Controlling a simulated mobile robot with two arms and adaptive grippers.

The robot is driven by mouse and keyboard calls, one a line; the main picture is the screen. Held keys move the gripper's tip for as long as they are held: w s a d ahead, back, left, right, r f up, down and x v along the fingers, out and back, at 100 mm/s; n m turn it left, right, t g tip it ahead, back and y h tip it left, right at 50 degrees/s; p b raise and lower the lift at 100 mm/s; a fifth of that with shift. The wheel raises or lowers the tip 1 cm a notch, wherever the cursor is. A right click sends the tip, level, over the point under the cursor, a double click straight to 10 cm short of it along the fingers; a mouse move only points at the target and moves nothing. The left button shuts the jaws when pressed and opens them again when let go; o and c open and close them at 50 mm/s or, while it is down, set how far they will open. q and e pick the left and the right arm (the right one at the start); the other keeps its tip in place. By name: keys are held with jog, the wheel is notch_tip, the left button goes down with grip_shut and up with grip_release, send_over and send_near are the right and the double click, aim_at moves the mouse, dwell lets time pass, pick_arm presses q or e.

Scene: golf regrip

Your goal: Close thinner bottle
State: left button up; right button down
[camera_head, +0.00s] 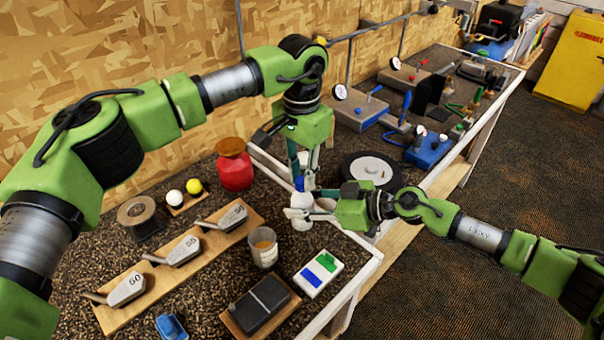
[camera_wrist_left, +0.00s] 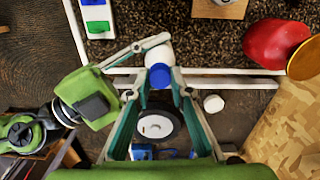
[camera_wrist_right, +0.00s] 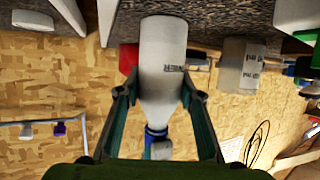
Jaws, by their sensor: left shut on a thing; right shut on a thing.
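The thinner bottle (camera_wrist_right: 163,60) is white, with partly readable lettering on its side in the right wrist view. It also shows in the head view (camera_head: 301,222). A blue cap (camera_wrist_right: 157,131) sits at its narrow end; how tightly it is seated I cannot tell. My right gripper (camera_head: 300,212) is shut on the bottle's body from the right. My left gripper (camera_head: 301,178) comes from above and is shut on the blue cap (camera_wrist_left: 160,77), directly over the bottle. The fingers hide part of the bottle and cap in the head view.
A red container (camera_head: 235,172) stands left of the grippers. A glass cup (camera_head: 264,248), a white box with blue and green parts (camera_head: 318,273) and a wooden rack of club heads (camera_head: 213,241) lie in front. A wheel (camera_head: 371,170) is close on the right.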

jog(key=shift+f, duration=0.15)
pick_arm(q)
jog(key=o, duration=0.7)
jog(key=shift+o, duration=0.2)
jog(key=shift+r, duration=2.3)
pick_arm(e)
jog(key=shift+s, duration=0.1)
pick_arm(q)
jog(key=shift+c, duration=0.4)
